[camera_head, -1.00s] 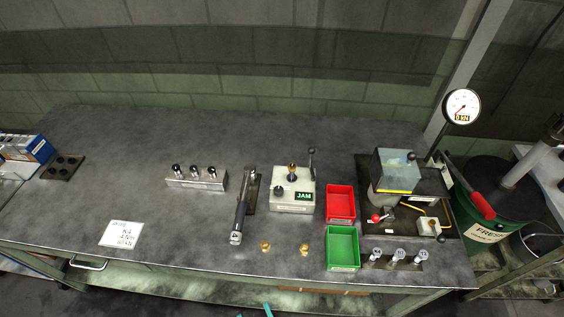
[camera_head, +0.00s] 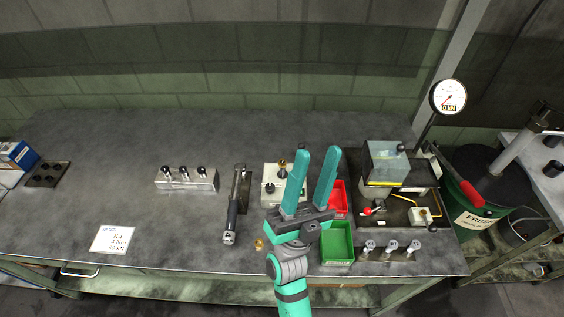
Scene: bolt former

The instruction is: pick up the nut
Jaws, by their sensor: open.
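A small brass piece (camera_head: 259,244), which may be the nut, lies on the bench near its front edge; its exact shape is too small to tell. A second brass piece, seen earlier to its right, is now hidden behind my arm. My gripper (camera_head: 317,155) is open and empty, with two teal fingers spread and pointing to the back of the bench. It shows to the right of the visible brass piece, in front of the grey JAM box (camera_head: 270,180) and the red bin, and covers parts of both.
A green bin (camera_head: 338,258) stands right of my arm, with the red bin (camera_head: 340,200) behind it. A dark hand tool (camera_head: 232,213) and a rack with several pins (camera_head: 187,184) stand left. A press unit (camera_head: 385,165) is at right.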

